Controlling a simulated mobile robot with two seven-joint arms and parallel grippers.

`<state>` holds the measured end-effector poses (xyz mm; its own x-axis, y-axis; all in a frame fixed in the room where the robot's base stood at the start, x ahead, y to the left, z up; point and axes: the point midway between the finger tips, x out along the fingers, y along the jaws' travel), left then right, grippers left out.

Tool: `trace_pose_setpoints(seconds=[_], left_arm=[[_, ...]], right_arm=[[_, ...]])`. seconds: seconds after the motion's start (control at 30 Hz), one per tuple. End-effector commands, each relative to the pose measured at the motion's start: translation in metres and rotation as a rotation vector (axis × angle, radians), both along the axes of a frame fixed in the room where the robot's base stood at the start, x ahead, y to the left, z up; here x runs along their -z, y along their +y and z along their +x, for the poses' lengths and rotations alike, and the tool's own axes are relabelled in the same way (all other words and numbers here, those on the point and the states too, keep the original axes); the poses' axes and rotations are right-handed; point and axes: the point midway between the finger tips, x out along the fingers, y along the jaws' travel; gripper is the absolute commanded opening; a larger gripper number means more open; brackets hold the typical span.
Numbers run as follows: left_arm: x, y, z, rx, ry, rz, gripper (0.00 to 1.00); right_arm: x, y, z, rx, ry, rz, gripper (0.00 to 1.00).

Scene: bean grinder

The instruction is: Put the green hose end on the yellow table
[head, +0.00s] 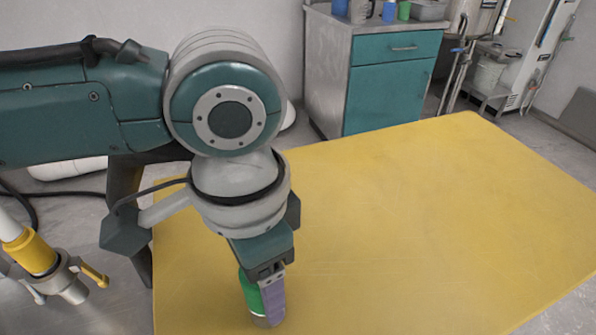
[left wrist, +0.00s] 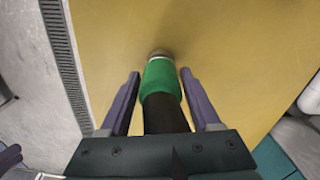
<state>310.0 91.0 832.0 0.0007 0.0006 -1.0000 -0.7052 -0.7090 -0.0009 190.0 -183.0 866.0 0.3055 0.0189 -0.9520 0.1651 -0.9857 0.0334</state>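The green hose end (left wrist: 161,80) has a green sleeve, a black part nearer my wrist and a pale metal tip. In the left wrist view it lies between the two purple fingers of my left gripper (left wrist: 160,75), which close in along both sides of the sleeve. In the head view the gripper (head: 262,290) points down over the near left of the yellow table (head: 430,210), with the green sleeve (head: 249,292) beside a finger. The metal tip is at or just above the tabletop; I cannot tell if it touches. My right gripper is not in view.
A teal cabinet (head: 388,95) with cups on top stands behind the table. A yellow and metal fitting (head: 35,255) is at the lower left, off the table. Most of the tabletop to the right is clear.

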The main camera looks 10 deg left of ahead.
Motion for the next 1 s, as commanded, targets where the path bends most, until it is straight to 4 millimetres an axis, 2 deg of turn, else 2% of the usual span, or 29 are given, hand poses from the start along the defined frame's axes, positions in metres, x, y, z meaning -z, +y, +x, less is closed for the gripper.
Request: trace_pose_setpoints(seconds=[0.03,0.17,0.47,0.57,0.8,1.0], left_arm=[[0.000,0.000,0.000,0.000,0.000,0.000,0.71],[0.000,0.000,0.000,0.000,0.000,0.000,0.84],[-0.005,0.000,0.001,0.001,-0.002,0.001,0.84],[-0.019,0.000,0.001,0.001,-0.003,-0.001,0.84],[-0.074,0.000,0.001,0.001,-0.004,-0.002,0.84],[-0.110,0.000,0.001,0.000,-0.002,-0.001,0.84]], right_arm=[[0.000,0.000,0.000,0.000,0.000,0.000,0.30],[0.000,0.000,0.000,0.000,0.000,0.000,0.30],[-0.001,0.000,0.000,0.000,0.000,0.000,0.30],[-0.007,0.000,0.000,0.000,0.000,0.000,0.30],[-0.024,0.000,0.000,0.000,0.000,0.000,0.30],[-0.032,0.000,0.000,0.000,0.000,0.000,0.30]])
